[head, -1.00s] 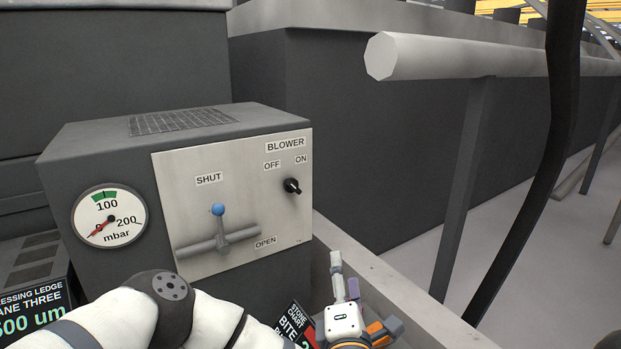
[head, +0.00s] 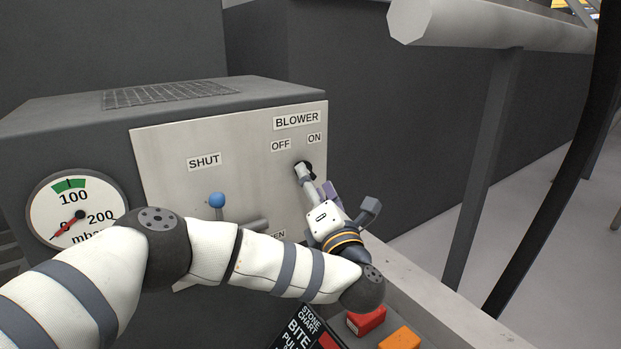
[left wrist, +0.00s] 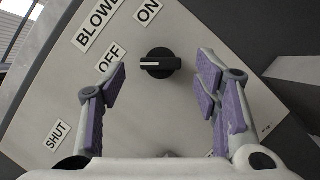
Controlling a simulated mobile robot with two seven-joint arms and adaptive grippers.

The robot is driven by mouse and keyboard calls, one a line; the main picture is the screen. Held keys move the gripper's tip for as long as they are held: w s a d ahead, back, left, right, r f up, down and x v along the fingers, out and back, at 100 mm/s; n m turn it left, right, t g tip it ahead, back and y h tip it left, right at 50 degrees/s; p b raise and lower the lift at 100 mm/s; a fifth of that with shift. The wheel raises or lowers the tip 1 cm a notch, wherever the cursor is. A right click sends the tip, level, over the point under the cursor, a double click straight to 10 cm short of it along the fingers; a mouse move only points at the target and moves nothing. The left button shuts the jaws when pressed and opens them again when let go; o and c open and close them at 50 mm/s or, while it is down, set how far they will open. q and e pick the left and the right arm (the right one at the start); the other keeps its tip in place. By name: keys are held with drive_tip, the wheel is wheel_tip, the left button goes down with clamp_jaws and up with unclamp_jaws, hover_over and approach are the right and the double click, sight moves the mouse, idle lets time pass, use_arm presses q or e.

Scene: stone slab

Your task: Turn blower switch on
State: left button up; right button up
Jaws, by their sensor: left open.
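The blower switch is a black rotary knob (left wrist: 161,63) with a white pointer line. In the left wrist view its pointer is on the side of the OFF label (left wrist: 110,57), and the ON label (left wrist: 147,11) is above. In the head view the knob (head: 304,166) is partly hidden by a finger. My left gripper (left wrist: 161,82) is open, with a purple-padded finger on either side of the knob and not closed on it. In the head view the left gripper (head: 316,182) is at the panel's right side. My right gripper is not in view.
The pale panel (head: 165,160) also carries a blue-tipped lever (head: 217,200) below the SHUT label, partly behind my arm. A pressure gauge (head: 74,211) is at left. A grey rail (head: 490,27) and post stand at right. Red (head: 367,320) and orange (head: 399,339) blocks lie below.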

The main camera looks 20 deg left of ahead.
sight(310, 173)
use_arm(q)
drive_tip(key=shift+x, duration=2)
drive_tip(key=c, duration=1.2)
drive_tip(key=shift+o, duration=0.2)
